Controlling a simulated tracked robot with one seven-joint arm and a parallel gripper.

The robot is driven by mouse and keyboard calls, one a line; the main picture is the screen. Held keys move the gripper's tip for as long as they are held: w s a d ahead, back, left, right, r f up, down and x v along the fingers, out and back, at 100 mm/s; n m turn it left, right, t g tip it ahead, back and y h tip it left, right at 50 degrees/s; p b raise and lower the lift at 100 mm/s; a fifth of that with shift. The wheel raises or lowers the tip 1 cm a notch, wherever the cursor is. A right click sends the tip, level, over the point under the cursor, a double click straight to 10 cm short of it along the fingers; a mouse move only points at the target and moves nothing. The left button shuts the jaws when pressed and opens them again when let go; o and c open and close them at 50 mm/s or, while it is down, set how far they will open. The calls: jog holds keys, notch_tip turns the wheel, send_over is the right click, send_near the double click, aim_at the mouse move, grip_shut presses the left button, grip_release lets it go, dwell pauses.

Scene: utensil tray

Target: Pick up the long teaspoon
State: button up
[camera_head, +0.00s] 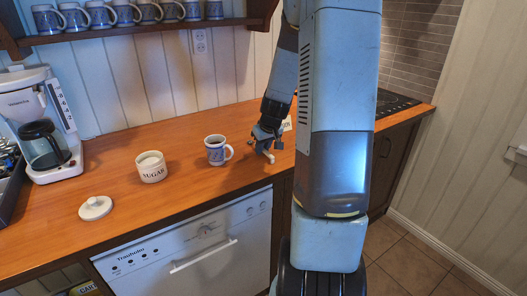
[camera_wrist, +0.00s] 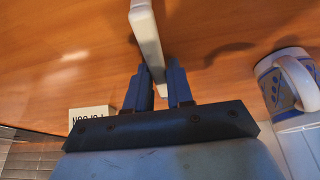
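My gripper (camera_head: 265,147) is low over the wooden counter, to the right of a blue-and-white mug. In the wrist view its two dark fingers (camera_wrist: 161,88) stand close together on either side of a pale, bar-like piece (camera_wrist: 147,35), which fills the gap between them. The same piece shows small and white under the gripper in the head view (camera_head: 269,157). Its full length is hidden, and I cannot tell whether it is the long teaspoon. No spoon bowl can be made out. A dark utensil tray (camera_head: 13,193) is at the far left edge, mostly cut off.
The mug (camera_head: 217,152) of dark liquid is close left of my gripper and shows at right in the wrist view (camera_wrist: 286,82). A sugar pot (camera_head: 151,167), its lid (camera_head: 95,208) and a coffee maker (camera_head: 42,125) are further left. A small lettered box (camera_wrist: 92,115) is close by.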

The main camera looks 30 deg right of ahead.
grip_shut()
dwell(0.3)
jog(key=shift+r, duration=0.3)
notch_tip(320, 180, up, 4)
jog(key=shift+s+f, duration=0.15)
jog(key=shift+f, duration=0.05)
jog(key=s+a+r, duration=0.6)
jog(key=s+r, duration=0.3)
jog(key=s, duration=0.3)
jog(key=shift+a+r, duration=0.15)
